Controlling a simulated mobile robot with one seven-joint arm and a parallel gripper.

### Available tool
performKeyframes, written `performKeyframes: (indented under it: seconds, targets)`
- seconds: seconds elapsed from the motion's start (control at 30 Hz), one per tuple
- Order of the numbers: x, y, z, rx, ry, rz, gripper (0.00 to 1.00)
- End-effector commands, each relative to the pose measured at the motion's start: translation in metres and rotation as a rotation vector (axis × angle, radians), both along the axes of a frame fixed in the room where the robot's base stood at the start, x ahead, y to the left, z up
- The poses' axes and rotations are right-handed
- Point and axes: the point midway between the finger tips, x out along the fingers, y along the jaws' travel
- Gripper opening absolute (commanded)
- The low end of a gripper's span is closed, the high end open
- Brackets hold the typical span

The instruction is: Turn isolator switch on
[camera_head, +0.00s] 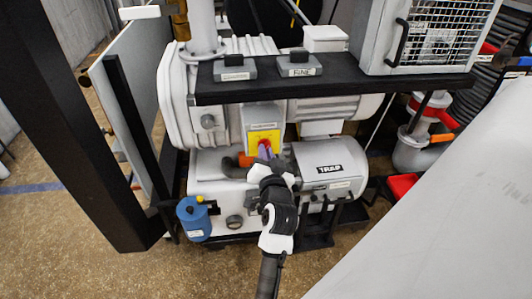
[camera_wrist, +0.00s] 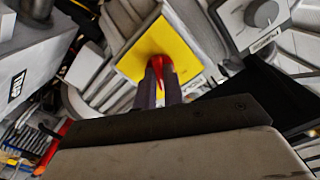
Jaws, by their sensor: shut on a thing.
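The isolator switch is a red knob (camera_wrist: 159,66) on a yellow plate, on the front of a grey box (camera_head: 263,112) mounted on the pump unit. The yellow plate (camera_wrist: 182,50) fills the upper middle of the wrist view, tilted in that picture. My gripper (camera_head: 266,151) reaches up to the switch from below. In the wrist view its two dark fingers (camera_wrist: 159,82) are shut on the red knob, one on each side. The fingers hide part of the knob. I cannot tell the knob's exact turn position.
A black shelf (camera_head: 400,85) with two small grey boxes runs above the switch. A grey cylinder marked TRAP (camera_head: 328,168) sits right of my gripper. A blue bottle (camera_head: 193,220) hangs at lower left. An orange pipe fitting (camera_head: 245,161) is close to my gripper's left.

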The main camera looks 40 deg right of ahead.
Motion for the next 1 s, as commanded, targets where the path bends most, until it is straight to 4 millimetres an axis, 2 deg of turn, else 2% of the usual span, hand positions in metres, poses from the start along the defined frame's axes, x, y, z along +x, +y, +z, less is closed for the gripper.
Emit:
performKeyframes:
  seconds: [0.33, 0.37, 0.5, 0.83, 1.0]
  targets:
    - [0.000, 0.000, 0.000, 0.005, -0.002, 0.001, 0.00]
    - [0.000, 0.000, 0.000, 0.004, -0.001, 0.001, 0.14]
    - [0.000, 0.000, 0.000, 0.003, -0.002, 0.000, 0.32]
    - [-0.003, 0.001, -0.001, 0.002, -0.001, 0.000, 0.32]
    - [-0.022, 0.013, -0.004, 0.001, 0.001, -0.002, 0.32]
